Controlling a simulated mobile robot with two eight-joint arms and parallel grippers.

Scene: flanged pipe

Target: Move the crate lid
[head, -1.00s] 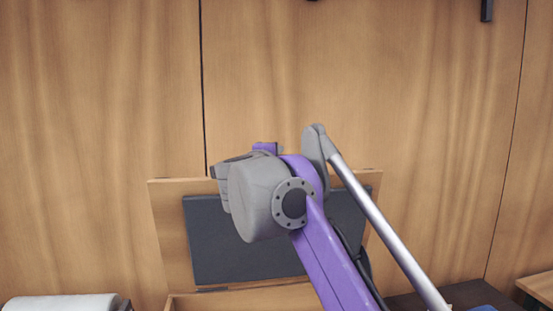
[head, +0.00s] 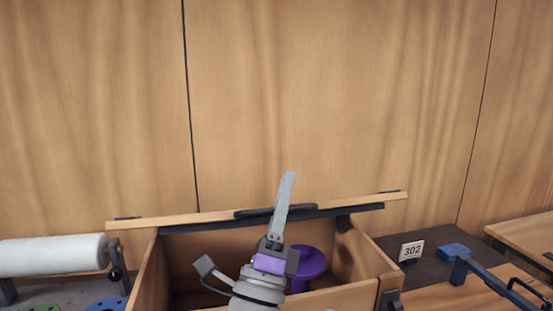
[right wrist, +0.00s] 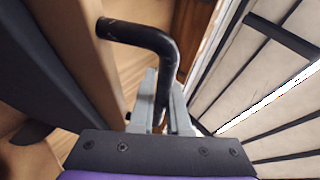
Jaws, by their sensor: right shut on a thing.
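The crate lid (head: 170,219) is a light wooden board seen almost edge-on above the back of the open crate (head: 150,275), with a dark underside. A black bar handle (head: 247,212) lies along the lid's visible edge. My right gripper (head: 286,180) reaches up from the crate's front, one finger crossing in front of the handle. In the right wrist view the bent black handle (right wrist: 150,36) runs between the fingers (right wrist: 162,105), which are shut on it. Its hold on the far side is hidden in the head view. My left gripper is out of view.
A purple flanged part (head: 311,263) stands inside the crate, partly behind my wrist. A white roll (head: 52,255) is at the left. A wooden wall (head: 340,100) stands behind.

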